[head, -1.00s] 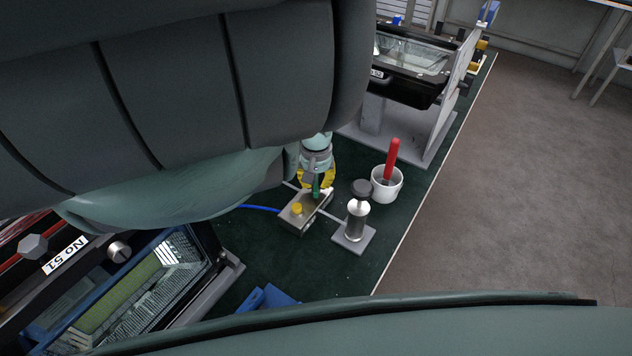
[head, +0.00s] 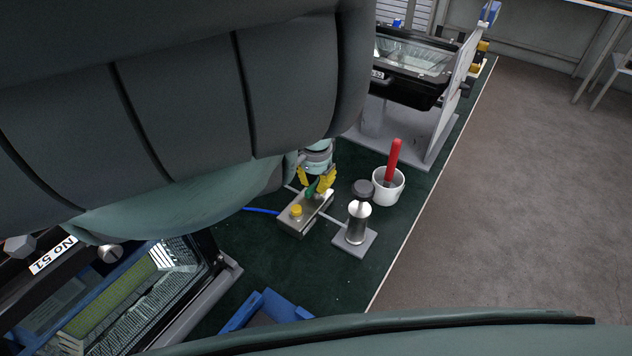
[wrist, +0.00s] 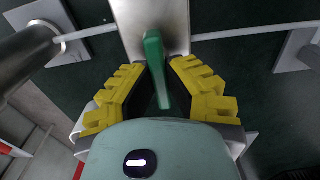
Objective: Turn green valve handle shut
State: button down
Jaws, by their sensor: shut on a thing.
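The green valve handle (head: 311,191) sits on a small metal block (head: 297,222) with a yellow knob on top, on the dark green mat. In the head view it is small and partly hidden by my gripper (head: 318,181). In the wrist view the green handle (wrist: 156,68) runs lengthwise, slightly tilted, between the yellow fingers of my gripper (wrist: 160,85). My gripper is shut on the handle. Its contact points are partly hidden.
A post with a dark cap (head: 358,215) stands close right of the block, and a white cup (head: 388,188) with a red-handled tool stands beyond it. A floodlight housing (head: 410,75) is behind, another (head: 120,290) at lower left. A blue bin (head: 265,312) is in front.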

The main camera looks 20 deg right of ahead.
aim_at(315, 181)
jog(key=shift+w, duration=0.1)
jog(key=c, duration=1)
grip_release()
jog(key=shift+r, duration=3.7)
